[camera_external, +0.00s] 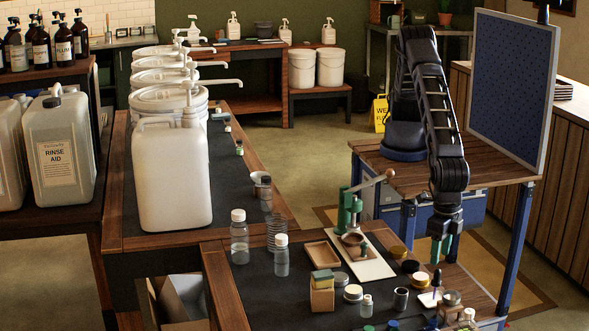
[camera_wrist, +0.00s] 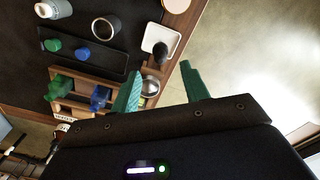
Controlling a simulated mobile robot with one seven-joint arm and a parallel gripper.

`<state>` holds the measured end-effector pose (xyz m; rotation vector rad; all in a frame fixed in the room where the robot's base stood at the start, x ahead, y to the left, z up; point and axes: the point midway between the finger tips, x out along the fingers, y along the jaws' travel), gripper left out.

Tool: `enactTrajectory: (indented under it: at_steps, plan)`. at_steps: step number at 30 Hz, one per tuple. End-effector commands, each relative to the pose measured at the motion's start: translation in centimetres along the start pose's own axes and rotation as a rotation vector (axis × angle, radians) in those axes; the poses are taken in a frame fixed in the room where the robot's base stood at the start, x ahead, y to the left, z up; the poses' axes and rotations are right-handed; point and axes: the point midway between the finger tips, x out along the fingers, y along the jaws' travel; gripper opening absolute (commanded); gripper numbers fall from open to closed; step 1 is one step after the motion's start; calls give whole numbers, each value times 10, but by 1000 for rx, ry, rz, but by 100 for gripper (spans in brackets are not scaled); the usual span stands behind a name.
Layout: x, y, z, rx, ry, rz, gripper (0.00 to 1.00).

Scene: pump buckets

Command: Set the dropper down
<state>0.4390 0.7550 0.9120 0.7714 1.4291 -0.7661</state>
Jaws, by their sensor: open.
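A dropper with a dark bulb (camera_external: 437,279) stands roughly upright at a small white square dish (camera_external: 426,299) on the workbench. In the wrist view the dark bulb (camera_wrist: 160,51) shows at the lower right part of the white dish (camera_wrist: 151,34). Whether its tip touches the dish is hidden. My gripper (camera_external: 443,255) has green fingers and is just above the dropper in the external view. In the wrist view my gripper (camera_wrist: 161,68) is spread open and empty, with the bulb beyond the fingertips and apart from them.
A dark cup (camera_external: 401,299), a small white-capped bottle (camera_external: 366,306) and round tins (camera_external: 353,293) stand close by. A green hand press (camera_external: 349,210) stands behind. In the wrist view a wooden rack (camera_wrist: 70,101) and metal bowl (camera_wrist: 150,87) are near the left finger.

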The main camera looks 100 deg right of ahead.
Motion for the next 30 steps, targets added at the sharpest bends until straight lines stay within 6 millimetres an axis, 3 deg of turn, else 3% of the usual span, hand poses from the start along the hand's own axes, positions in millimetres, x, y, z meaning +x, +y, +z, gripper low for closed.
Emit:
enactTrajectory:
  at_steps: [3,9,21,23,26,30]
  plan:
    - [-21,0,0,0,1,1,46]
    - [-40,0,0,0,0,1,46]
    - [-49,1,4,7,0,2,46]
    - [-56,4,14,24,1,7,46]
    - [-80,12,44,77,4,20,46]
    - [-126,21,109,196,8,46,46]
